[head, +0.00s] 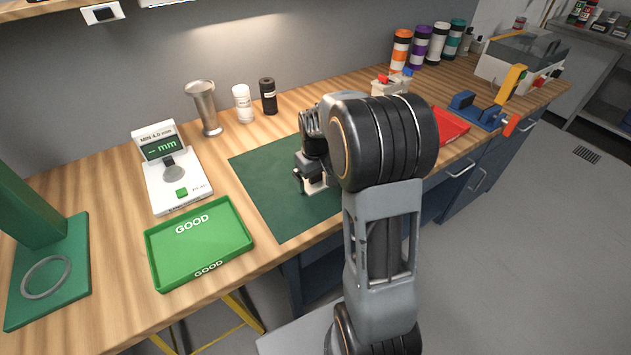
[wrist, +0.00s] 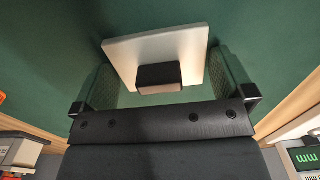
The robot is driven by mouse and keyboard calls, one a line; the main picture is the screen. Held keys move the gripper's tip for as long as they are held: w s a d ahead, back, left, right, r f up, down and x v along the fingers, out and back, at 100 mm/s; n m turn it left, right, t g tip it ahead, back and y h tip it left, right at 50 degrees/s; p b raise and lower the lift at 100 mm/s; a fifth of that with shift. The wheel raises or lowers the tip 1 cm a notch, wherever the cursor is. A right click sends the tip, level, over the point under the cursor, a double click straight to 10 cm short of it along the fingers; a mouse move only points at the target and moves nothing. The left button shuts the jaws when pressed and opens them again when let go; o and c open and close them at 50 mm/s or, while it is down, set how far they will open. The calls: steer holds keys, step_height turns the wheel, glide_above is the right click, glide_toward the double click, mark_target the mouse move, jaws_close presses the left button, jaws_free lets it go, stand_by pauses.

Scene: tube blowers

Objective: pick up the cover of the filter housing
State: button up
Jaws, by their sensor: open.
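A pale, flat, squarish plate with a black block on it, apparently the cover (wrist: 185,45), lies over the green mat in the wrist view. Its black block (wrist: 159,76) sits between the two fingers of my gripper (wrist: 164,80), with a gap on each side. My gripper is open and holds nothing. In the head view my gripper (head: 308,180) is low over the mat, and a cream part (head: 316,187) shows just under it. My arm hides much of this area, so I cannot tell the rest of the housing there.
The green mat (head: 270,190) is bare left of my gripper. A green GOOD tray (head: 205,245), a white gauge (head: 177,187) and a metal cup (head: 205,110) stand further left. A red tray (head: 452,126) and a blue clamp (head: 480,112) lie right.

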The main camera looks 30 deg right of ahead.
steer(key=c, duration=0.6)
steer(key=shift+r, duration=0.1)
